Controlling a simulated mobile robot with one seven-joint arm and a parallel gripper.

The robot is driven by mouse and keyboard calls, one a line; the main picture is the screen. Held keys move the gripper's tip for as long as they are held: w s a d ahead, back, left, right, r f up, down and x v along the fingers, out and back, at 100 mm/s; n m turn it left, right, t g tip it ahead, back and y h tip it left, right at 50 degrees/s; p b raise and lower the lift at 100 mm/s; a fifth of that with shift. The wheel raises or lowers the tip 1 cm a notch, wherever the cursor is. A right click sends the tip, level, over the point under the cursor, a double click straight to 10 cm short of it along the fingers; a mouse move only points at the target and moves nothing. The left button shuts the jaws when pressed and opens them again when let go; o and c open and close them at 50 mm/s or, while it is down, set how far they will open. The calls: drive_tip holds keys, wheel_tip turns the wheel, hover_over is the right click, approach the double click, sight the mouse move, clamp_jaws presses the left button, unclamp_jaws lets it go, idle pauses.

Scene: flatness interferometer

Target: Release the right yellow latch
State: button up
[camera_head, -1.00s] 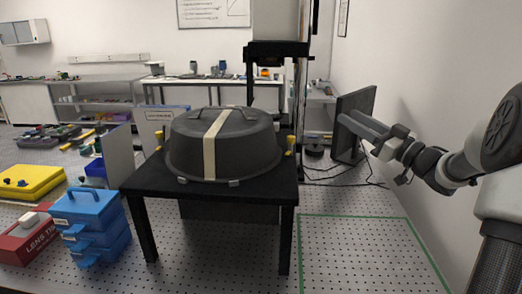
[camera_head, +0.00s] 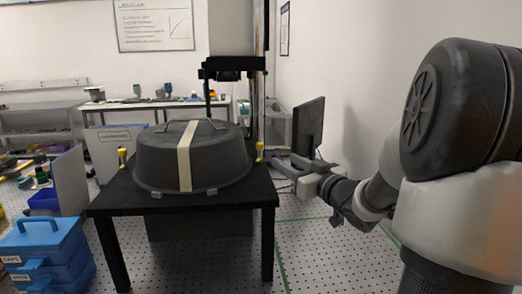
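The right yellow latch (camera_head: 260,152) stands upright at the right side of the black dome cover (camera_head: 215,160), on the black table (camera_head: 250,190). A matching left yellow latch (camera_head: 122,158) stands at the cover's left side. My gripper (camera_head: 281,160) is just right of the right latch, at about its height, pointing left toward it. Its two dark fingers are apart with nothing seen between them. A small gap shows between the fingertips and the latch; the exact distance in depth is unclear.
A dark monitor (camera_head: 309,127) stands close behind my gripper. A black post with a mount (camera_head: 233,66) rises behind the cover. Blue stacked boxes (camera_head: 48,250) sit at the lower left. The perforated floor right of the table is clear.

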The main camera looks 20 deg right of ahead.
sight(262, 147)
drive_tip(key=w, duration=0.4)
drive_tip(key=w+a, duration=0.1)
drive_tip(key=w, duration=0.8)
drive_tip(key=shift+w+a+b, duration=0.25)
drive_tip(key=shift+a+b, duration=0.05)
drive_tip(key=shift+c, duration=0.4)
clamp_jaws()
drive_tip(key=r+y+p, duration=0.1)
drive_tip(key=p, duration=0.2)
drive_tip(key=shift+d+n, duration=0.2)
drive_tip(key=shift+n, duration=0.1)
drive_tip(key=shift+r+n+y+p, duration=0.15)
drive_tip(key=shift+n+y+p, duration=0.25)
drive_tip(key=shift+p, duration=0.55)
drive_tip(key=n+y+p, duration=0.1)
drive_tip(key=p, duration=0.1)
drive_tip(key=g+y+p, duration=0.1)
drive_tip(key=y+p, duration=0.1)
drive_tip(key=p, duration=0.1)
drive_tip(key=shift+w+d+n, duration=0.1)
drive_tip(key=shift+d+n, duration=0.1)
drive_tip(key=shift+n, duration=0.2)
drive_tip(key=shift+f+n+g+y+p, duration=0.4)
drive_tip(key=shift+n+g+y+p, duration=0.3)
drive_tip(key=shift+y, duration=0.4)
drive_tip(key=shift+f, duration=0.1)
